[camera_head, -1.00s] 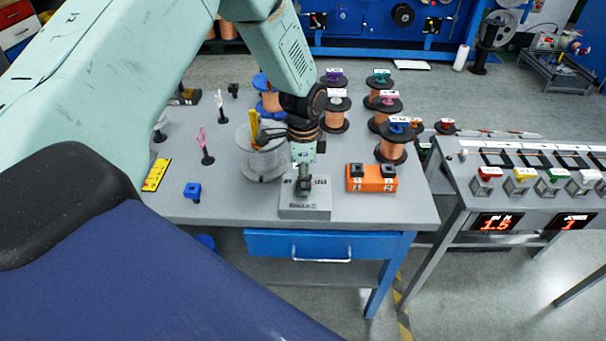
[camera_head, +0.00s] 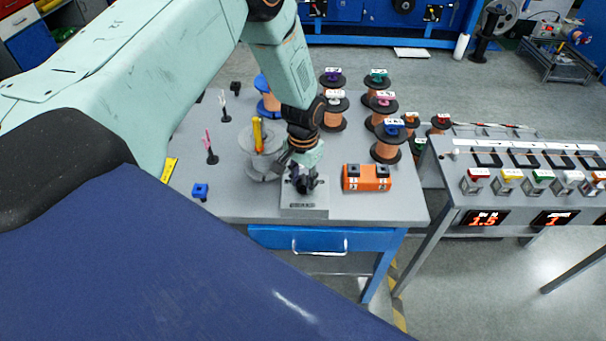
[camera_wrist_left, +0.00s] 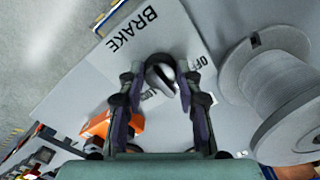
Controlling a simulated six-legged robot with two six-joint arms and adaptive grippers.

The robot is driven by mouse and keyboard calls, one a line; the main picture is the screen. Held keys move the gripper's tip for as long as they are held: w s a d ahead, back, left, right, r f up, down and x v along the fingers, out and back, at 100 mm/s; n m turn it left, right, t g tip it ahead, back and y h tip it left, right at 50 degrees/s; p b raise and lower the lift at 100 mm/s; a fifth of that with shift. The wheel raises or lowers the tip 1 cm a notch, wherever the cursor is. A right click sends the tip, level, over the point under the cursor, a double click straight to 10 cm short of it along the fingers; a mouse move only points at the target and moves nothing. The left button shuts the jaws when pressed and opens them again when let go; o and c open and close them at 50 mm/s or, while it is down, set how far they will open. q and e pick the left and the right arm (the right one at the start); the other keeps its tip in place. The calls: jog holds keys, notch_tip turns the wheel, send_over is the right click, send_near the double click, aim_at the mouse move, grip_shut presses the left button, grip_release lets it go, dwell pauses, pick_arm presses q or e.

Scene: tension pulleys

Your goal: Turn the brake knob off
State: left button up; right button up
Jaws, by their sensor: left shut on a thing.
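The brake box is a grey block (camera_head: 304,211) at the front edge of the table in the head view. In the left wrist view its top face (camera_wrist_left: 185,30) bears the words BRAKE and OFF, and a further marking is partly hidden by a finger. The brake knob (camera_wrist_left: 161,74) is dark and round with a light bar across it. My left gripper (camera_wrist_left: 164,90) has its fingers on both sides of the knob and is shut on it. In the head view the left gripper (camera_head: 304,183) covers the knob. My right gripper is not in view.
A grey spool (camera_head: 262,165) stands just left of the gripper, also close in the wrist view (camera_wrist_left: 268,82). An orange block (camera_head: 367,178) lies to the right. Several copper spools stand behind it. A button console (camera_head: 520,165) stands further right.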

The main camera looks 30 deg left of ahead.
aim_at(303, 180)
pick_arm(q)
jog(key=n+p, duration=0.1)
jog(key=n, duration=0.1)
jog(key=n+p, duration=0.1)
jog(key=n, duration=0.1)
jog(key=n+p, duration=0.1)
jog(key=n, duration=0.1)
jog(key=shift+w+r, duration=0.25)
jog(key=n+p, duration=0.1)
jog(key=n, duration=0.4)
jog(key=shift+w+p, duration=0.1)
jog(key=shift+p, duration=0.3)
jog(key=shift+n, duration=0.3)
jog(key=o, duration=1.1)
jog(key=shift+s+f, duration=0.2)
jog(key=shift+o, duration=0.2)
notch_tip(303, 180, up, 12)
